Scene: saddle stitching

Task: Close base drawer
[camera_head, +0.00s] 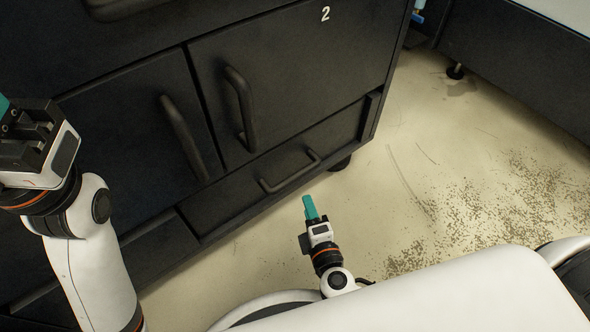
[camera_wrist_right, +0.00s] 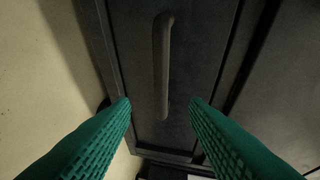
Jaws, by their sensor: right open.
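The base drawer (camera_head: 232,198) is the low, dark front at the bottom of the black cabinet, with a bar handle (camera_head: 290,172). I cannot tell for sure how far it stands out. In the right wrist view, the drawer front (camera_wrist_right: 195,75) faces the camera and its handle (camera_wrist_right: 162,65) runs upright between the fingers. My right gripper (camera_head: 311,207) is in front of the drawer, just short of the handle; its teal fingers (camera_wrist_right: 160,108) are open and empty. My left gripper (camera_head: 4,106) is at the left edge, partly cut off; its opening is hidden.
Two cabinet doors with handles (camera_head: 240,108) (camera_head: 184,137) are above the drawer; the right one is marked 2. A caster (camera_head: 341,163) is under the cabinet corner. Another dark unit (camera_head: 520,70) stands at the right. The speckled floor (camera_head: 430,170) between is clear.

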